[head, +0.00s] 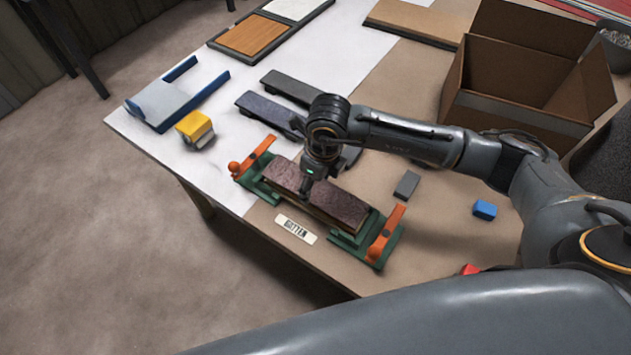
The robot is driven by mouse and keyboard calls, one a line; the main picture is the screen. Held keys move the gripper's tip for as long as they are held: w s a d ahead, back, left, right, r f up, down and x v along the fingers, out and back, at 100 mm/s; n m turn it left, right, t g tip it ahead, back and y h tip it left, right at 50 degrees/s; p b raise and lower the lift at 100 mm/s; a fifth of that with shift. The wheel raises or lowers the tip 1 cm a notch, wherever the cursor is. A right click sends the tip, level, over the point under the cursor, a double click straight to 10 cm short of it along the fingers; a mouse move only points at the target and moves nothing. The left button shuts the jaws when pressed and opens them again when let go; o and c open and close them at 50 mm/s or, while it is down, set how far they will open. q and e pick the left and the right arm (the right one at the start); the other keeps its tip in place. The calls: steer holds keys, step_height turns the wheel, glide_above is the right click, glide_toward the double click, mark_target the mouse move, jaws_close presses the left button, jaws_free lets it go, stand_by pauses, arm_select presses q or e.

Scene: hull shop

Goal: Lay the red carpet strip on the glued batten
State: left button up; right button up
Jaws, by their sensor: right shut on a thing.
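The red carpet strip (343,207), dark brownish red, lies lengthwise along the top of the batten, at the middle of the table's near side. The batten sits in a green holder (348,240) with an orange clamp piece at each end; a label reading BATTEN lies in front. Only a thin edge of the batten shows under the strip, and any glue is hidden. My right gripper (306,190) points down at the strip's middle and is shut on it. I cannot tell if the strip fully touches the batten. My left gripper is not in view.
Two dark strips (268,111) lie behind the holder. A yellow block (195,126) and a blue-edged tray (178,98) are at left. A grey block (407,184) and a blue block (485,209) lie right. An open cardboard box (480,105) stands at back right.

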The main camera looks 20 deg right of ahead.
steer(key=shift+f+b, duration=0.25)
steer(key=shift+b, duration=0.25)
stand_by(0.6)
steer(key=shift+f+b, duration=0.45)
steer(key=shift+b, duration=0.05)
steer(key=shift+f+b, duration=0.5)
steer(key=shift+b, duration=0.1)
stand_by(0.9)
steer(key=o, duration=1.3)
steer(key=shift+r, duration=0.1)
steer(key=shift+r+p, duration=2)
steer(key=shift+r, duration=1.45)
